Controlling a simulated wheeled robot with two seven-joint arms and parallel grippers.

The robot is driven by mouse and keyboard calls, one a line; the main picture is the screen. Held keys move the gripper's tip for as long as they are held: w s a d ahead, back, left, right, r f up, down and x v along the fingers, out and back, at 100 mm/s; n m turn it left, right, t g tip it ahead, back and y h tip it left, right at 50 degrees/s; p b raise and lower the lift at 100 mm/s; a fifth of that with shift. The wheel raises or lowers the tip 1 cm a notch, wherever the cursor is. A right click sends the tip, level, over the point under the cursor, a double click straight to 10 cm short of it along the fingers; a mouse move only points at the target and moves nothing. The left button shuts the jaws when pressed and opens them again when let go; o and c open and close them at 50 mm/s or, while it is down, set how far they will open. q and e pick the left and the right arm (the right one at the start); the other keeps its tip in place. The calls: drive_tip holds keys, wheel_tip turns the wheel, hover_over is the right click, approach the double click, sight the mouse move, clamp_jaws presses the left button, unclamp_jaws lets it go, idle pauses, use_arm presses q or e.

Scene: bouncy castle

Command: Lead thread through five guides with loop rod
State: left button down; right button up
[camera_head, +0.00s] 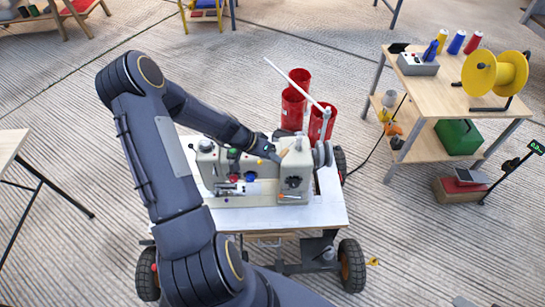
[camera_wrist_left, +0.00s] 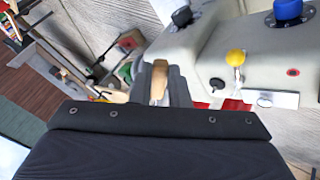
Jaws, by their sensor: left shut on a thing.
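A beige sewing machine (camera_head: 225,165) stands on a white-topped wheeled table (camera_head: 325,212). My left gripper (camera_head: 278,157) is above the right part of the machine. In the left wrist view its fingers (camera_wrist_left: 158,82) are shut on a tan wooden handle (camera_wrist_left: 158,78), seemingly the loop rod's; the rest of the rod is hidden. The machine also shows in that view, with a yellow-tipped lever (camera_wrist_left: 235,57) and a blue knob (camera_wrist_left: 288,9) right of the fingers. I cannot make out the thread or the separate guides. My right gripper is not in view.
At right, a wooden shelf table (camera_head: 440,92) holds a yellow reel (camera_head: 482,73) and a grey box (camera_head: 418,66). Floor between the tables is mostly clear.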

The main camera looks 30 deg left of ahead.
use_arm(q)
drive_tip(key=shift+b, duration=0.5)
idle(0.7)
drive_tip(key=shift+s+a+f+b, duration=0.15)
drive_tip(key=shift+s+b, duration=0.6)
drive_tip(key=shift+s, duration=0.5)
drive_tip(key=shift+s+f+b, duration=0.1)
drive_tip(key=shift+s+b, duration=0.6)
drive_tip(key=shift+s, duration=0.55)
